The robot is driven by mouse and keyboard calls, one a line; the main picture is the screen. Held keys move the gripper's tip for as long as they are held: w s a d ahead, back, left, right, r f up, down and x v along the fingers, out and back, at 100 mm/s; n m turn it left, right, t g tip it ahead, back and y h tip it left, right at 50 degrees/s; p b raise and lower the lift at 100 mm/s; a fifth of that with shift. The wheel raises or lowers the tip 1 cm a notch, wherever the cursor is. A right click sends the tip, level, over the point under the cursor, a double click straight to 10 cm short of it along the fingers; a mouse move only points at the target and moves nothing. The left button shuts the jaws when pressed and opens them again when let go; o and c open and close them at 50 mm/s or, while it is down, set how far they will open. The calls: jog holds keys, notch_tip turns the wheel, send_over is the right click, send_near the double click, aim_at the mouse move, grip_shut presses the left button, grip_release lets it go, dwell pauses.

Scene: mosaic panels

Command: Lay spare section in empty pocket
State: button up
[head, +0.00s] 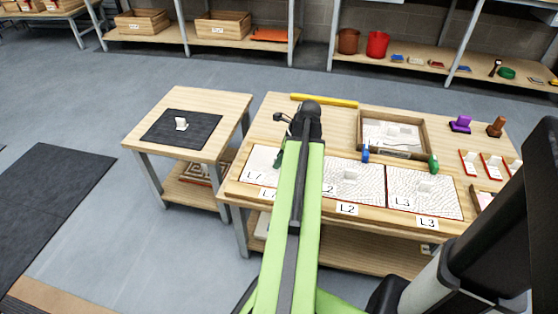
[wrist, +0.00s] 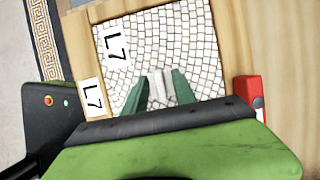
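The white mosaic section marked L7 (wrist: 198,30) lies flat at the left end of the work table's row; it also shows in the head view (head: 262,158), partly behind my arm. A small pale handle block (wrist: 157,88) stands on it. My gripper (wrist: 161,76) is low over this section, its green fingertips one on each side of the block. I cannot tell whether they press on it. In the head view my gripper (head: 281,155) is mostly hidden by my arm. A matching L7 label (wrist: 92,96) is on the wood beside the section.
Sections L2 (head: 360,192) and L3 (head: 420,203) lie to the right. A wooden tray (head: 421,127) stands behind them, with a yellow bar (head: 325,101) at the back edge. A red object (wrist: 249,93) is close to my gripper. The side table's black mat (head: 160,132) bears a small white block.

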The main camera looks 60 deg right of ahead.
jog(key=shift+r, duration=0.1)
jog(key=shift+r+p, duration=0.25)
jog(key=shift+p, duration=0.1)
jog(key=p+v, duration=1)
jog(key=v, duration=0.1)
jog(key=shift+r+p, duration=0.35)
jog(key=shift+p, duration=0.05)
jog(key=shift+s, duration=0.1)
